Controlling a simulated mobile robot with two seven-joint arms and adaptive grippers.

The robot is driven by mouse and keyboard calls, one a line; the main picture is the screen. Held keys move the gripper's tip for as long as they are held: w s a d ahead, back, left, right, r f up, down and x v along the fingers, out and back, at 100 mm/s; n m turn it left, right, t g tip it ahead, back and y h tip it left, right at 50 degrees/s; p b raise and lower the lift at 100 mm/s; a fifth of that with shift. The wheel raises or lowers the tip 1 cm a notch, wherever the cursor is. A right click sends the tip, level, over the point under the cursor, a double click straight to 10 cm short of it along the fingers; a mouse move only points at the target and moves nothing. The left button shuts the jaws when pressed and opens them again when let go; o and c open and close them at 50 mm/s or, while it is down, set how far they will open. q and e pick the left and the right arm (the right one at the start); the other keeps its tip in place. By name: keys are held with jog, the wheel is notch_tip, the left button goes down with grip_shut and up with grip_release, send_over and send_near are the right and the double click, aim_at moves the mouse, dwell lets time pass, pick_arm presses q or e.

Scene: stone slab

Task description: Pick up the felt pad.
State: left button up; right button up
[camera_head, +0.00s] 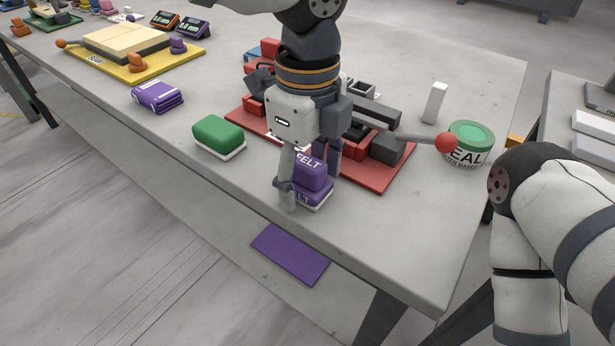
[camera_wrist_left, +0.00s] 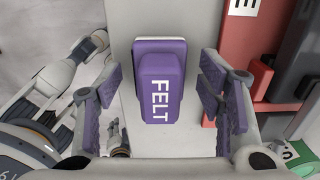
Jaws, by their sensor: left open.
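The felt pad (camera_head: 313,172) is a purple block marked FELT with a wider purple lower part and a pale underside. It sits near the table's front edge in the head view. In the left wrist view the felt pad (camera_wrist_left: 160,80) is in the middle, its lettering running lengthwise. My left gripper (camera_head: 308,184) points down over it, fingers on either side. In the wrist view the left gripper (camera_wrist_left: 160,98) is open, with gaps between the fingers and the pad. Part of the pad is hidden behind a finger in the head view.
A red fixture (camera_head: 383,183) with dark bars and a red-knobbed lever stands close behind the pad. A green pad (camera_head: 218,132) and a purple pack (camera_head: 157,96) lie to the left. A tin (camera_head: 470,136) and a white block (camera_head: 434,103) stand right.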

aim_at(307, 160)
pick_arm(q)
jog(key=c, duration=1.3)
notch_tip(307, 160, up, 3)
jog(key=shift+r, duration=0.1)
jog(key=s+a+r+p, duration=0.1)
jog(key=s+a+r, duration=0.1)
jog(key=s+r, duration=0.1)
jog(key=s+a+r+p, duration=0.2)
jog(key=s+r, duration=0.1)
jog(key=s, duration=0.2)
jog(key=s+a+r+p, duration=0.1)
jog(key=s+a+r, duration=0.1)
jog(key=s+r, duration=0.2)
jog(key=shift+s, duration=0.35)
pick_arm(e)
jog(key=w+r+t, duration=0.2)
jog(key=w+r, duration=0.3)
jog(key=shift+w+r, duration=0.2)
jog(key=shift+w, duration=0.05)
pick_arm(q)
jog(key=o, duration=0.5)
jog(key=c, duration=0.3)
